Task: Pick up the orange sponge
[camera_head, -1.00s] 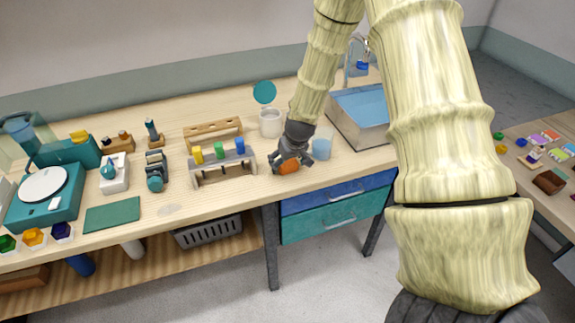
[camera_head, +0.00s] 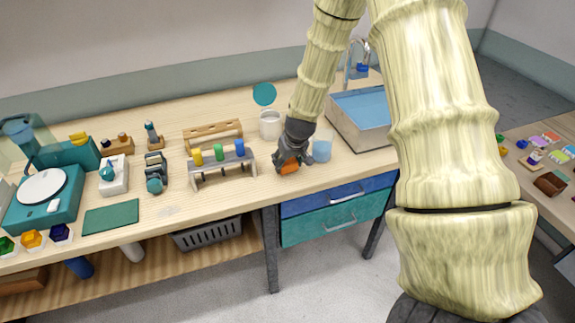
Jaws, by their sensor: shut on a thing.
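The orange sponge (camera_head: 289,168) is at the front part of the wooden bench, between the test tube rack and the blue beaker. My gripper (camera_head: 286,161) points down at it and is shut on it. The dark fingers hide part of the sponge. I cannot tell whether the sponge touches the bench top.
A rack with yellow, green and blue pieces (camera_head: 221,165) stands close on the left. A light blue beaker (camera_head: 322,149) stands close on the right. A white container (camera_head: 270,124) is behind, and a sink (camera_head: 360,122) is farther right. Drawers (camera_head: 335,210) are below the front edge.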

